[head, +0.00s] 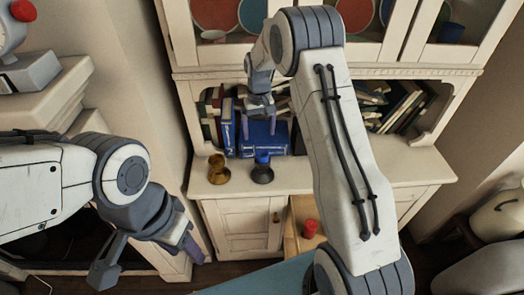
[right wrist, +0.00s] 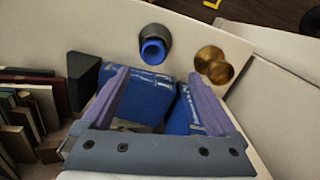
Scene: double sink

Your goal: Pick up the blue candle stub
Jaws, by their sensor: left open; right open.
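The blue candle stub (head: 263,156) stands upright in a dark holder (head: 262,175) near the front of the cabinet counter. In the right wrist view the blue candle stub (right wrist: 153,51) and its dark holder (right wrist: 157,36) lie beyond the fingertips. My right gripper (head: 258,128) is open and empty, above and behind the stub, in front of the blue books. In the right wrist view my right gripper (right wrist: 158,76) has its fingers spread, with blue books between and below them. My left gripper (head: 148,262) is open and empty at the lower left, away from the counter.
A brass goblet-like object (head: 218,170) stands left of the holder. Blue books (head: 265,137) stand behind it, and more books (head: 400,108) fill the right shelf. A red cylinder (head: 310,228) sits lower down, before the cabinet. The counter (head: 330,172) right of the holder looks clear.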

